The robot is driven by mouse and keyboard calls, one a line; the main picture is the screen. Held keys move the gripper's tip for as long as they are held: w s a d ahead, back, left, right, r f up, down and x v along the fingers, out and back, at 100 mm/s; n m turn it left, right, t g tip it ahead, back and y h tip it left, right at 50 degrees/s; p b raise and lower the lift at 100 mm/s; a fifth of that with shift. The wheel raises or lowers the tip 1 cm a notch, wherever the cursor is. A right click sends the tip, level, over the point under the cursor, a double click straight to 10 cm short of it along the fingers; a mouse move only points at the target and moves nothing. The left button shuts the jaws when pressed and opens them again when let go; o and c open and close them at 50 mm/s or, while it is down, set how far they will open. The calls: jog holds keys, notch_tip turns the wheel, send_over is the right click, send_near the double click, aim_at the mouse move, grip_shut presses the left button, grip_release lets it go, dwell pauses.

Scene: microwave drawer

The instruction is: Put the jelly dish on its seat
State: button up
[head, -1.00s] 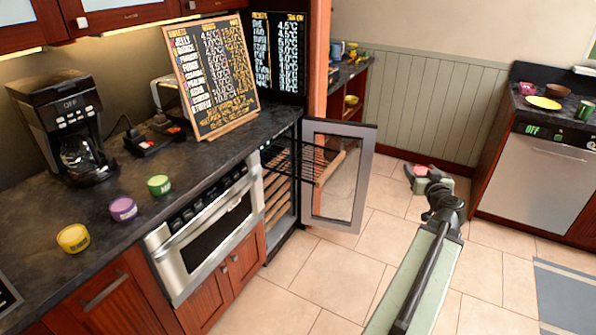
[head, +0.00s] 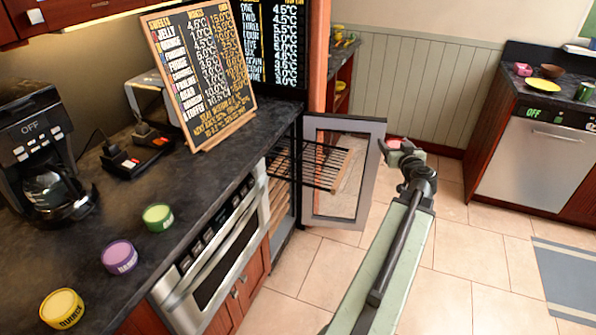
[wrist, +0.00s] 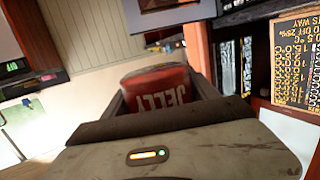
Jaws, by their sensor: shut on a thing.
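The jelly dish (wrist: 158,88) is red with pale letters reading JELLY, held between the two fingers of my gripper (wrist: 160,95) in the wrist view. In the head view my gripper (head: 404,157) is out over the floor, right of the open glass door. Only a small reddish bit of the dish shows there, mostly hidden by the gripper. The cooler under the counter stands open, with a wire rack (head: 318,164) sticking out behind the glass door (head: 345,205). I cannot tell which spot is the dish's seat.
Yellow (head: 62,308), purple (head: 119,256) and green (head: 158,217) dishes stand on the dark counter beside a coffee maker (head: 40,150). A menu board (head: 200,75) stands behind. The open door juts out left of my arm.

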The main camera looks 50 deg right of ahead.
jog(key=shift+w+d+r, duration=0.1)
jog(key=shift+w+f, duration=0.2)
jog(key=w+a+f+b, duration=0.4)
jog(key=w+f+b, duration=0.3)
jog(key=f+b, duration=0.1)
jog(key=w+a+f+n+t+y+b, duration=0.1)
jog(key=w+a+f+b, duration=0.3)
jog(key=w+f+b, duration=0.4)
jog(key=shift+f+b, duration=0.8)
jog(key=shift+b, duration=0.2)
